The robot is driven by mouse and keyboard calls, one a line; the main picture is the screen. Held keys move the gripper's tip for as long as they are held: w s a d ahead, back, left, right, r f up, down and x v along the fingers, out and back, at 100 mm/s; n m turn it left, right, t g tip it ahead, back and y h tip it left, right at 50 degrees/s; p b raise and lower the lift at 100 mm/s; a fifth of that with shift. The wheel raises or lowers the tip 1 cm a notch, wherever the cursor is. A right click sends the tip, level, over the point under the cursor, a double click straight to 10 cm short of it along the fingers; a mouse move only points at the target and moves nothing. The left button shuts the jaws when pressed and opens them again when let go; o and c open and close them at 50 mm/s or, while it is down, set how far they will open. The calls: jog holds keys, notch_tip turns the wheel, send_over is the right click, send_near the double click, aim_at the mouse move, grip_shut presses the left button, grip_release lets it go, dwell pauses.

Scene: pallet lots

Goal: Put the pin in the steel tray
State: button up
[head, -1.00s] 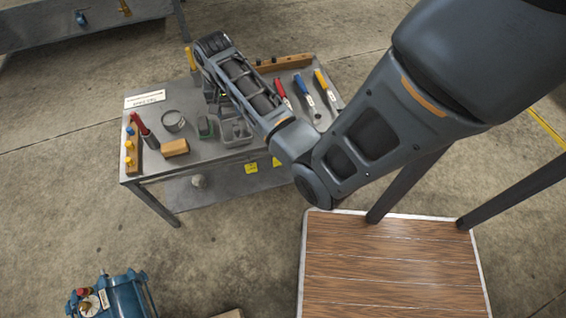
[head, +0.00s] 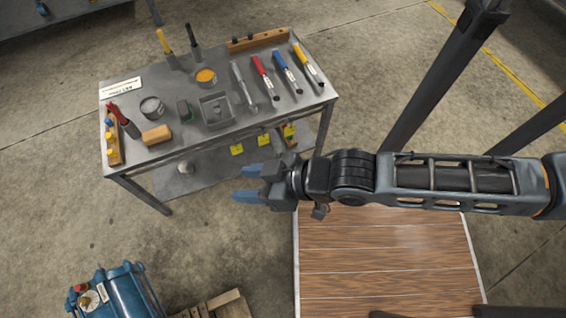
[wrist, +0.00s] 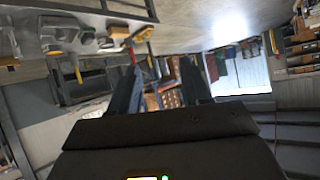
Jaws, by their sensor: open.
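The steel tray (head: 229,120) is a small grey square tray near the middle of the metal workbench in the head view. Something small and grey shows inside it, but I cannot tell what it is. I cannot single out the pin with certainty. My gripper (head: 244,184) is open, with two blue fingers pointing left. It hangs off the front edge of the bench, lower right of the tray in the picture. The wrist view shows nothing between the fingers (wrist: 167,92).
The workbench (head: 185,150) holds a wooden peg rack (head: 115,150), a wooden block (head: 157,135), a grey tin (head: 152,107), an orange-filled can (head: 206,77), a wrench (head: 243,85) and several coloured-handled tools. A wood-topped platform (head: 385,265) stands below my arm. A blue machine (head: 125,293) is lower left.

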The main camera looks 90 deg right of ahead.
jog(key=s+a+r+n+t+y, duration=0.1)
jog(key=s+a+r, duration=0.1)
jog(key=r, duration=0.5)
jog(key=s+a+r+n+t+y, duration=0.1)
jog(key=s+r+n+t, duration=0.1)
jog(key=s+r, duration=0.2)
notch_tip(320, 180, up, 3)
jog(key=shift+s+a+r+n+t, duration=0.1)
jog(key=shift+s+a+n+t, duration=0.1)
jog(key=shift+a+n+t, duration=0.15)
